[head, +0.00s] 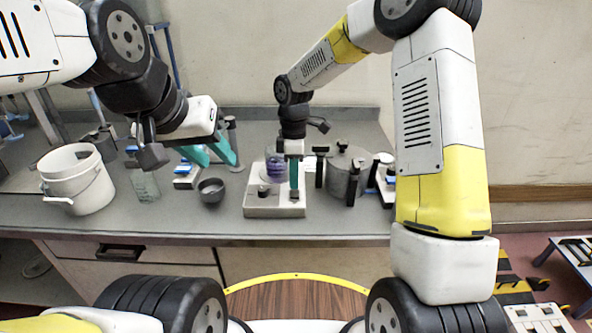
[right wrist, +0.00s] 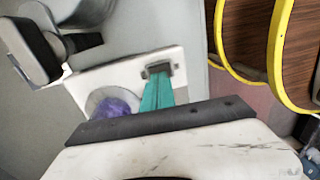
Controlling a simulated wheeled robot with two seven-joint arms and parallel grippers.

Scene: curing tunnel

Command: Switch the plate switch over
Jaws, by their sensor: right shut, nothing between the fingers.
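The plate (head: 261,208) is a pale, boxy unit on the grey bench, with a round top and a beaker of purple liquid (head: 275,168) on it. Its small dark grey switch (right wrist: 159,69) is on the plate's top near one edge, in the right wrist view. My right gripper (head: 294,188) points down beside the beaker, its teal fingers shut and empty. In the right wrist view its fingertips (right wrist: 158,84) are at the switch; I cannot tell whether they touch. The fingers partly hide the switch. My left gripper (head: 215,154) is open and empty, left of the plate.
A white bucket (head: 78,185), a glass beaker (head: 146,185) and a dark bowl (head: 211,190) stand to the left. A large grey pot (head: 343,172) with dark posts stands close right of the plate. The bench's front strip is clear.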

